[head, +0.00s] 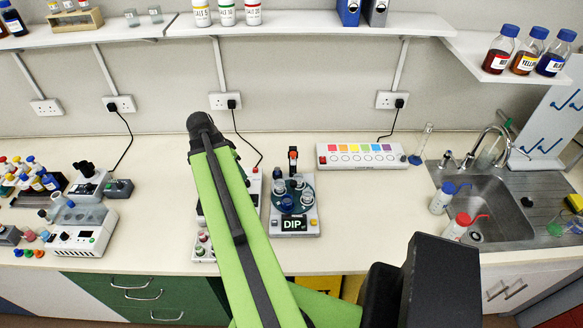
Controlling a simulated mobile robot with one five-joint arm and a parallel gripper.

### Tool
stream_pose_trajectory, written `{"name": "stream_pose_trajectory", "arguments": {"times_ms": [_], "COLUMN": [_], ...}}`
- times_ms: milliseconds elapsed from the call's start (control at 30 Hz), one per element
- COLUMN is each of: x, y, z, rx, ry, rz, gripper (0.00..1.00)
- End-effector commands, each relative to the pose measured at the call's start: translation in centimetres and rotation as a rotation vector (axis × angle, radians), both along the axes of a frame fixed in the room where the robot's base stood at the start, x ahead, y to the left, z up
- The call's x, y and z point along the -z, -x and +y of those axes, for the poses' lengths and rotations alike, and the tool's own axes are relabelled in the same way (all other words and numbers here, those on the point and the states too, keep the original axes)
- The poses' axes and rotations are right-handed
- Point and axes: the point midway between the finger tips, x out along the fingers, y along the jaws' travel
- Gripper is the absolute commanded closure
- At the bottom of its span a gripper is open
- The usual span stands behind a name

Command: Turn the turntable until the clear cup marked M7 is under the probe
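The turntable (272,198) is a dark teal disc on a light grey device with a black "DIP" label (292,225), right of my green arm on the bench. Several small cups stand on the disc, some clear or pale, and one at the front (287,203) looks dark blue. Their markings are too small to read, so I cannot tell which is M7. An upright black post with an orange top (292,154) stands at the back of the device; I cannot make out the probe tip. My gripper is not visible; my arm's green link rises left of the device.
A device mostly hidden behind my arm stands left of the turntable. A white strip with coloured squares (362,148) lies to the right, then the sink (500,205) with bottles. Lab devices (85,230) fill the left. The bench front right of the turntable (360,220) is clear.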

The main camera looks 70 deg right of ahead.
Motion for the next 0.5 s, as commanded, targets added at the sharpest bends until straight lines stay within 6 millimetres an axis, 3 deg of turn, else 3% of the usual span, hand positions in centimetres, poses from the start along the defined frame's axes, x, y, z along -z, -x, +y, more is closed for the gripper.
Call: {"name": "stream_pose_trajectory", "arguments": {"times_ms": [33,100,200,300,500], "x": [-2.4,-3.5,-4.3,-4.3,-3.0], "y": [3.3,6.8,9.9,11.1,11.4], "z": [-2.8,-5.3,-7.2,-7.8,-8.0], "rx": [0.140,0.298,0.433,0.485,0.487], "ry": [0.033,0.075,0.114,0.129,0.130], "rz": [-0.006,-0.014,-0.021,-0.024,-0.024], "gripper": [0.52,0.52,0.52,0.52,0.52]}}
